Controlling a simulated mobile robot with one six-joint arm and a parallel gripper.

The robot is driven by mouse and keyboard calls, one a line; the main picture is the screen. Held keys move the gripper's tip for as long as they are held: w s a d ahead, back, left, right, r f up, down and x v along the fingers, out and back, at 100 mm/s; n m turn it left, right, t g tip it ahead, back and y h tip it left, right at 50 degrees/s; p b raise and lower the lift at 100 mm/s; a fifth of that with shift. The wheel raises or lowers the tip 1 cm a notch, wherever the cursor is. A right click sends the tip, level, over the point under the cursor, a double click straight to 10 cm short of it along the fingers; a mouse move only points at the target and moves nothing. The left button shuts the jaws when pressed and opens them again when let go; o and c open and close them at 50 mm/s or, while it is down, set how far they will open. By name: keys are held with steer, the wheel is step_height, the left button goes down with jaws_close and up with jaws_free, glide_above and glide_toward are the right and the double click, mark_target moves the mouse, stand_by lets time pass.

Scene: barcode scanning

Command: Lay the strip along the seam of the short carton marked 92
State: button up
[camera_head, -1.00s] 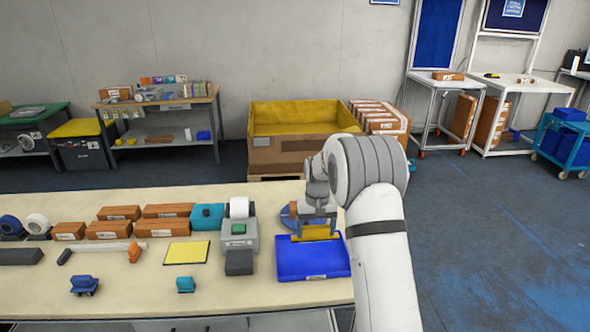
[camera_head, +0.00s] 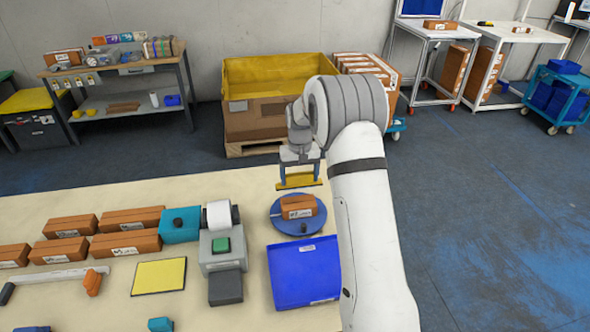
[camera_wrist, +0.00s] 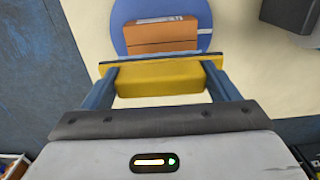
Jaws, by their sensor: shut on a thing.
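My gripper (camera_head: 300,176) is shut on a yellow block (camera_head: 299,182), whose dark strip-like edge shows in the wrist view (camera_wrist: 160,63). I cannot tell whether that edge is the strip. The block is level and held above the table, just behind the round blue turntable (camera_head: 284,223). A short brown carton (camera_head: 298,207) with a white label lies on the turntable; its number is too small to read. In the wrist view the carton (camera_wrist: 160,38) is just beyond the yellow block, with a gap between them.
A blue tray (camera_head: 304,273) stands in front of the turntable. A grey machine with a white roll (camera_head: 219,215) is to its left. Several brown cartons (camera_head: 125,243) and a yellow pad (camera_head: 159,276) lie further left. A large brown bin (camera_head: 262,120) stands behind the table.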

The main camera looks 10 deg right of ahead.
mark_target(299, 184)
steer(key=shift+s+a+f, duration=0.1)
steer(key=shift+s+f, duration=0.05)
steer(key=shift+f, duration=0.35)
steer(key=shift+f+b, duration=1.35)
steer(key=shift+f, duration=0.95)
steer(key=shift+s, duration=0.1)
steer(key=shift+f+b, duration=0.65)
steer(key=shift+b, duration=0.1)
stand_by(0.6)
steer(key=shift+r+p, duration=1.8)
steer(key=shift+r, duration=1.8)
steer(key=shift+f, duration=0.15)
